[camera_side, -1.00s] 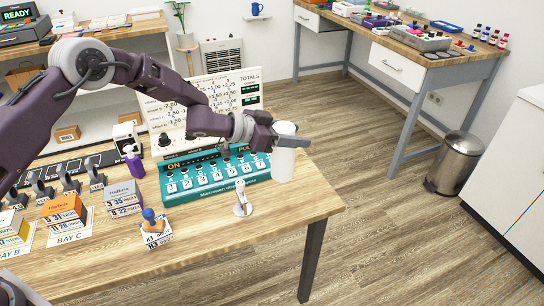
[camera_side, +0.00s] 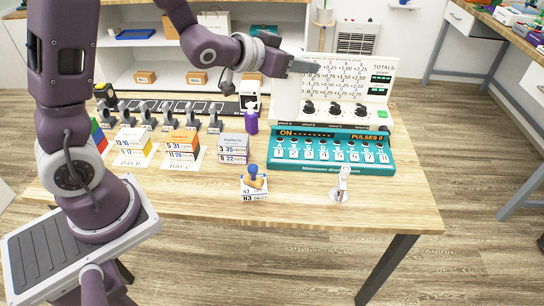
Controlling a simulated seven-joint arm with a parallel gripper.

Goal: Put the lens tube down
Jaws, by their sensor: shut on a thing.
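My gripper (camera_side: 303,65) is at the back of the table, in front of the left part of the white dial panel. Its fingers point right and are shut. The lens tube, a plain white cylinder, (camera_side: 287,97) seems to hang upright from the fingers. White on white, its outline is hard to make out against the panel, and I cannot tell how far its lower end is above the table (camera_side: 215,205).
The white panel (camera_side: 385,112) with black knobs stands behind a teal box (camera_side: 332,168) with numbered keys. In front are a small white stand (camera_side: 342,187) and a blue-topped figure (camera_side: 254,177) on a card. Card stacks stand left. The front right tabletop is clear.

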